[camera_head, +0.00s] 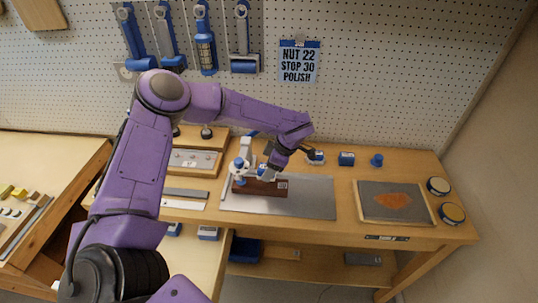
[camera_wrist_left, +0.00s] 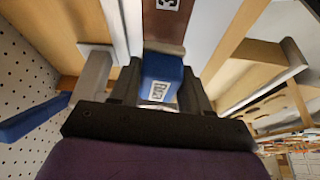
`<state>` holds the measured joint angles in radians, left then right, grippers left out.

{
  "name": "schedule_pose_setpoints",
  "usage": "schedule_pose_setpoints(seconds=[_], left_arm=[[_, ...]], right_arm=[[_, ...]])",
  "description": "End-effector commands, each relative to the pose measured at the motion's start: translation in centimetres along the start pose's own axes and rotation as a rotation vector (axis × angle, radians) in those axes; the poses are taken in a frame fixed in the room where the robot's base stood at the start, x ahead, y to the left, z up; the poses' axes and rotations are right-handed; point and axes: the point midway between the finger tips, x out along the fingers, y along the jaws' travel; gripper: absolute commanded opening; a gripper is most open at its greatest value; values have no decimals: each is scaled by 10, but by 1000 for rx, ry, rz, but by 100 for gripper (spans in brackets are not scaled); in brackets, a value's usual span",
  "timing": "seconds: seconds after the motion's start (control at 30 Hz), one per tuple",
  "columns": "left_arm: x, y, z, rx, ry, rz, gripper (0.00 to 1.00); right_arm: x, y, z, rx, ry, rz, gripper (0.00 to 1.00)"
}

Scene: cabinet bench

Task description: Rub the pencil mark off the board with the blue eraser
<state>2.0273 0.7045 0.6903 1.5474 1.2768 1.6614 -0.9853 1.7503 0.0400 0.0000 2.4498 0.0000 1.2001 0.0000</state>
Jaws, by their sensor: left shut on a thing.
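My left gripper (camera_head: 268,171) is shut on a blue block, which I take for the blue eraser (camera_wrist_left: 162,72). The block has a white printed label and sits between the dark fingers in the left wrist view. The gripper is low over a dark brown board (camera_head: 265,188), which lies on a grey metal plate (camera_head: 315,197). The brown board also shows beyond the eraser in the left wrist view (camera_wrist_left: 165,28). I cannot tell whether eraser and board touch. No pencil mark can be made out. My right gripper is not in view.
A wooden-framed panel with an orange patch (camera_head: 368,213) and two round tins lie at right. A blue block (camera_head: 346,159) and a blue knob (camera_head: 377,160) stand at the back. The plate's right half is clear.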

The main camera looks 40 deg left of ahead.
Motion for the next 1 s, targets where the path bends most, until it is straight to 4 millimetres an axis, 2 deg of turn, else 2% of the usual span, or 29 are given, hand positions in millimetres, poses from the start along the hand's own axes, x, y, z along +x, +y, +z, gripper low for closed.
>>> schedule_pose_setpoints(seconds=[0.1,0.4,1.0], left_arm=[[-14,0,-7,-2,0,-1,13],[-34,0,-17,-4,0,-2,13],[-33,-1,-16,3,0,2,13]], right_arm=[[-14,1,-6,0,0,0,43],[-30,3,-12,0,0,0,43],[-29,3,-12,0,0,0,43]])
